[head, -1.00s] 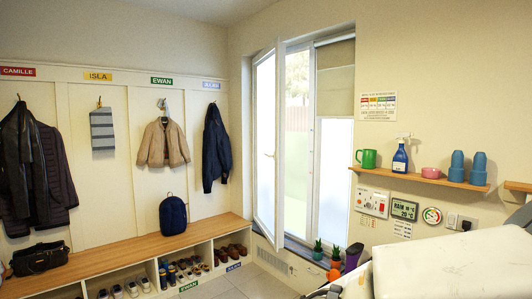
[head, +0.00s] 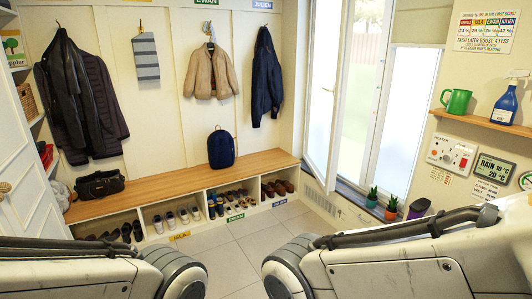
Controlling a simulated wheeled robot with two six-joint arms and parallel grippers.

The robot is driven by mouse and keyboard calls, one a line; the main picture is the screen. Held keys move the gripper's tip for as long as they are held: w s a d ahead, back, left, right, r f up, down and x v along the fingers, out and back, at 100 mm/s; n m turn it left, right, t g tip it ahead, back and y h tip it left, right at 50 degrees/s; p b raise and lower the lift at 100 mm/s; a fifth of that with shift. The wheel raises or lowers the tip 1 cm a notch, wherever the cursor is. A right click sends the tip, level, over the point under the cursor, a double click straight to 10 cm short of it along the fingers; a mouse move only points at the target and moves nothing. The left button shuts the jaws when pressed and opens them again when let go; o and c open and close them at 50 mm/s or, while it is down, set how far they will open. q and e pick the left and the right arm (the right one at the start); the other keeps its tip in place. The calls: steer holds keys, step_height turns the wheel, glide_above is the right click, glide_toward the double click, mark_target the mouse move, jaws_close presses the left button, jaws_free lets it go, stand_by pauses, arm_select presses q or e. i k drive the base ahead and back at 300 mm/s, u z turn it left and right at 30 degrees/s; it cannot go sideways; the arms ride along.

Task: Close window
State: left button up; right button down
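The window (head: 324,100) is a tall white-framed casement in the right wall, right of centre in the head view. Its sash stands swung inward, open at an angle, with frosted glass. A small handle (head: 328,90) shows on the sash. Greenery and a fence show through the gap between the sash and the fixed frosted pane (head: 405,120). My two arms reach in from the lower left and lower right corners. Their grippers are outside the picture, so I cannot see their fingers.
A wooden bench (head: 180,183) with shoe cubbies runs along the back wall under hanging coats. Potted plants (head: 391,207) stand on the sill below the window. A shelf (head: 482,122) holds a green mug (head: 456,103) and a blue spray bottle (head: 505,105). The tiled floor (head: 240,240) is clear.

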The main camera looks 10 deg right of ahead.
mark_target(331, 22)
steer(key=z, duration=0.45)
steer(key=i, duration=4.25)
steer(key=u, duration=0.45)
